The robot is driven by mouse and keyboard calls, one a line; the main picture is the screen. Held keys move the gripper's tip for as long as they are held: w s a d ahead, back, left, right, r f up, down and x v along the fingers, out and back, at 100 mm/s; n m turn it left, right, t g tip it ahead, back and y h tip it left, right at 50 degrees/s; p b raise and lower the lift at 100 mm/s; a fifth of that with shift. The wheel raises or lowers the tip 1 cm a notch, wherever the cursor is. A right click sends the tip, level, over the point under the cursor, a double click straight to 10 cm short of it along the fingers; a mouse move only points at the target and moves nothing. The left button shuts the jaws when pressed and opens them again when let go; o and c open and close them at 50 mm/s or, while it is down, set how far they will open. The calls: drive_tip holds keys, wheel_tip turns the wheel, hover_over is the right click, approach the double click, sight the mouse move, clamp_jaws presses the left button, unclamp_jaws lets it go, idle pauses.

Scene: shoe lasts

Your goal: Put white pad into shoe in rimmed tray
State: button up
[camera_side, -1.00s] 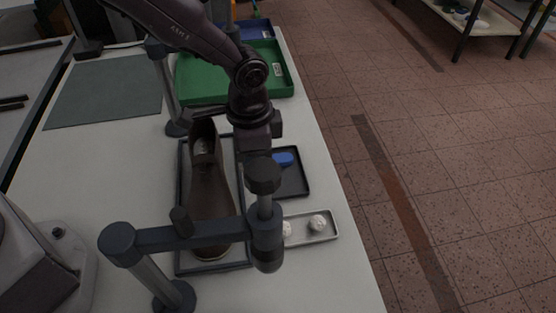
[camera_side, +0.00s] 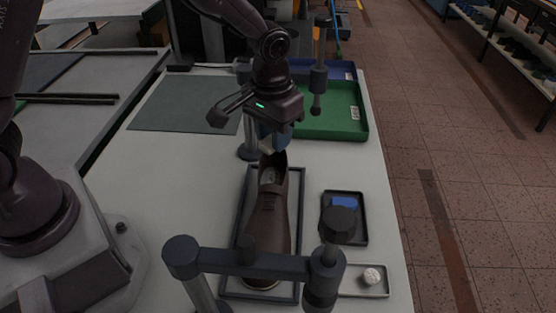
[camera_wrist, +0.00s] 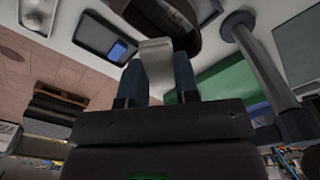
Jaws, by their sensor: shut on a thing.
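A brown shoe (camera_side: 268,222) lies lengthwise in a dark rimmed tray (camera_side: 240,230), its opening toward the back; a pale patch shows inside the opening. My gripper (camera_side: 273,140) is just above and behind the shoe's opening. In the wrist view my gripper (camera_wrist: 157,78) is shut on the white pad (camera_wrist: 156,62), a pale curved piece sticking out beyond the fingers. The dark shoe (camera_wrist: 135,14) shows beyond it at the top. The pad is hidden by the gripper in the side view.
A dark tray (camera_side: 359,236) with a blue item (camera_side: 344,203) is right of the shoe. A grey tray (camera_side: 380,292) with a white ball (camera_side: 372,277) is in front. A green tray (camera_side: 345,132) is behind. A dark clamp bar (camera_side: 250,265) crosses in front of the shoe.

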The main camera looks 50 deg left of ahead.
drive_tip(key=n, duration=0.2)
drive_tip(key=a+n, duration=0.1)
drive_tip(key=n, duration=0.1)
drive_tip(key=shift+w+r, duration=0.3)
drive_tip(key=shift+r, duration=0.1)
drive_tip(key=n, duration=0.2)
drive_tip(key=shift+r+n, duration=0.1)
drive_tip(key=shift+n, duration=0.2)
drive_tip(key=shift+s+n, duration=0.1)
drive_tip(key=shift+n, duration=0.3)
drive_tip(key=shift+f, duration=3.25)
drive_tip(key=o, duration=1)
drive_tip(key=shift+c, duration=0.2)
drive_tip(key=shift+r, duration=0.15)
drive_tip(key=shift+r, duration=3.9)
